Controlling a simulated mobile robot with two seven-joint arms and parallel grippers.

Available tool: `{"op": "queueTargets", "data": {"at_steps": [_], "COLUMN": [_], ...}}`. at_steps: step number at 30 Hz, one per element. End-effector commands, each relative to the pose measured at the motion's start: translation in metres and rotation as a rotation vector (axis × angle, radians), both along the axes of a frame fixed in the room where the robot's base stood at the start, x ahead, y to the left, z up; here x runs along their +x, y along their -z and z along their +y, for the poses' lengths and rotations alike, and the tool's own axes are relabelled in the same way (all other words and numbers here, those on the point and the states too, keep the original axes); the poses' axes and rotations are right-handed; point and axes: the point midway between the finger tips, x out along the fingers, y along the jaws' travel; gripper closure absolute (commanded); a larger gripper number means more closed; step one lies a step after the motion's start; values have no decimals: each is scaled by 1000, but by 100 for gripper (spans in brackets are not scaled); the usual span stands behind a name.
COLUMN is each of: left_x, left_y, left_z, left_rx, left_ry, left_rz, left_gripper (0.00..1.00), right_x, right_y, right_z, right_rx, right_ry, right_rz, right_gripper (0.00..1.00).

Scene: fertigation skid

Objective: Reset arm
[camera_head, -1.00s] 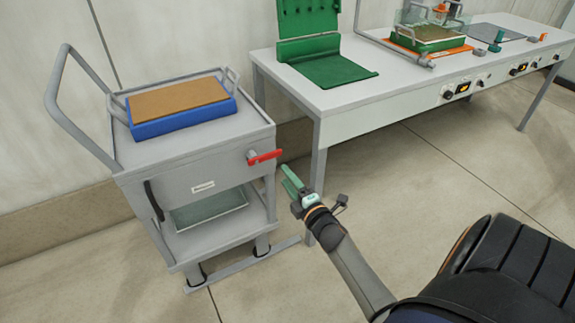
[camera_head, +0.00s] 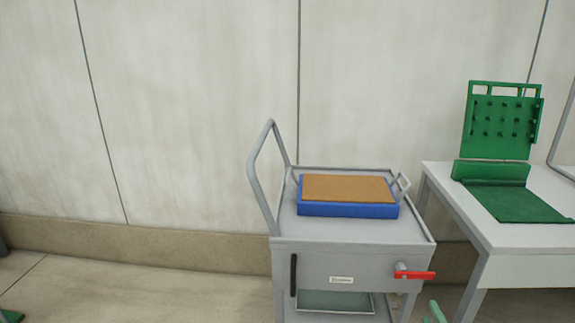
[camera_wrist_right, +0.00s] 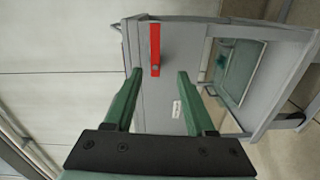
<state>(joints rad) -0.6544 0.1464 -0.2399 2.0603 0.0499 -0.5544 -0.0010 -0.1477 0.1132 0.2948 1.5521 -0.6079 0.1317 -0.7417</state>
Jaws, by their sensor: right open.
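My right gripper (camera_head: 434,312) shows only as green fingertips at the bottom edge of the head view, below the red handle (camera_head: 415,274) on the grey cart (camera_head: 350,258). In the right wrist view my right gripper (camera_wrist_right: 160,76) is open, with nothing between its two green fingers. There the red handle (camera_wrist_right: 155,45) on the cart front lies beyond the fingertips, in line with the gap between them. It looks apart from the fingers. My left gripper cannot be made out.
A blue tray with a brown top (camera_head: 348,210) sits on the cart. The cart has a push bar (camera_head: 256,180) at its left. A white table (camera_head: 445,184) with a green pegboard stand (camera_head: 500,128) stands at the right. Bare floor (camera_head: 130,290) lies at the left.

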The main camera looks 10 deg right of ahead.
Motion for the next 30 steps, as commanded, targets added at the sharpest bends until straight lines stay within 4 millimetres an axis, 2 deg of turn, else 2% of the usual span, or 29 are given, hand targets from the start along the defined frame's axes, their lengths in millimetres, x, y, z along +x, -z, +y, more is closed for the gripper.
{"op": "queueTargets", "data": {"at_steps": [2, 5, 9, 12, 15, 16, 21, 24, 30], "left_x": [0, 0, 0, 0, 0, 0, 2, -1, -13], "left_y": [0, 0, 1, 1, -1, -25, -76, -95, -119], "left_z": [0, 0, 0, 0, 0, 1, 9, 17, 26], "left_rx": [0, 0, 1, 2, 2, 3, 10, 21, 29], "left_ry": [0, 0, 1, 0, 1, 0, -19, -34, -55], "left_rz": [0, 0, 1, 2, 3, 5, -19, -16, 3], "left_gripper": [50, 50, 50, 50, 50, 50, 50, 50, 50], "right_x": [-16, -49, -109, -159, -210, -203, -204, -207, -210], "right_y": [17, 46, 82, 96, 98, 75, 34, 12, -18], "right_z": [26, 77, 159, 217, 270, 260, 249, 244, 235], "right_rx": [165, 496, 957, 1237, 1479, 1457, 1447, 1444, 1440], "right_ry": [-9, -5, 44, 106, 188, 189, 207, 217, 232], "right_rz": [41, 139, 333, 495, 667, 640, 615, 606, 588], "right_gripper": [45, 45, 45, 45, 45, 45, 45, 45, 45]}}
